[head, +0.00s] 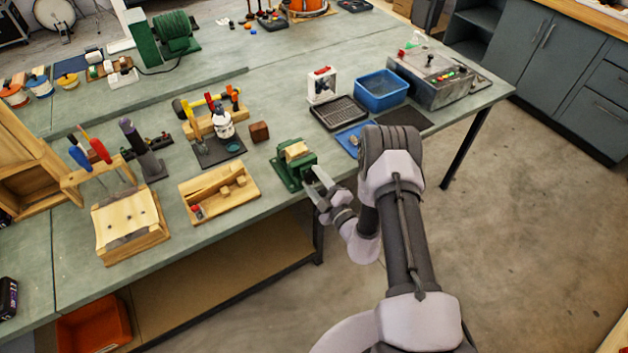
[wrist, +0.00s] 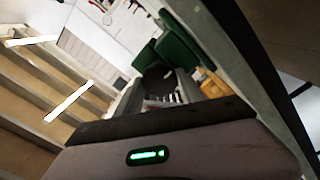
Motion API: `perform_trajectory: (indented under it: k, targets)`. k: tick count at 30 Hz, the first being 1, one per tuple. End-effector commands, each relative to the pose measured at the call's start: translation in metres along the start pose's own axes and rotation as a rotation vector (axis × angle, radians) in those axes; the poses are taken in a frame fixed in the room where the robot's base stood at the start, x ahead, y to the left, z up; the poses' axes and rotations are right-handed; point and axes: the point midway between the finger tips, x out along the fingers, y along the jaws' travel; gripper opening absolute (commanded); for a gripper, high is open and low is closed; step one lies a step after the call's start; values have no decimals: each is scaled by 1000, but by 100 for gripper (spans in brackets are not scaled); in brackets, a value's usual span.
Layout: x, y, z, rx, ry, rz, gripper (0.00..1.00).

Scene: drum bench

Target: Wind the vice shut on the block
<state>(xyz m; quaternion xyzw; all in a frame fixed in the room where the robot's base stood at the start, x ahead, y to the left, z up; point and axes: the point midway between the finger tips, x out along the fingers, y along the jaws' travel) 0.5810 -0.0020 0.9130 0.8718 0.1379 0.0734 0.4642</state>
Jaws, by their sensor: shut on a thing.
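The green vice (head: 288,176) stands at the front edge of the bench, with a pale wooden block (head: 297,151) between its jaws. The handle is mostly hidden by the fingers in the head view. I cannot tell whether both vice jaws touch the block.
A wooden tray (head: 205,207) lies left of the vice, and a small brown cube (head: 259,131) sits behind it. A blue mat (head: 350,137), dark rack (head: 338,114) and blue bin (head: 381,92) are to the right. Open floor lies in front of the bench.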

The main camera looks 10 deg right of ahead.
Motion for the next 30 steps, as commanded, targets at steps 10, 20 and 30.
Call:
perform_trajectory:
  k: [10, 20, 30]
  targets:
    - [-2, -3, 1, 326, -4, -7, 5]
    - [-2, -2, 1, 635, -5, -6, 5]
    - [-2, -2, 1, 890, -5, -5, 5]
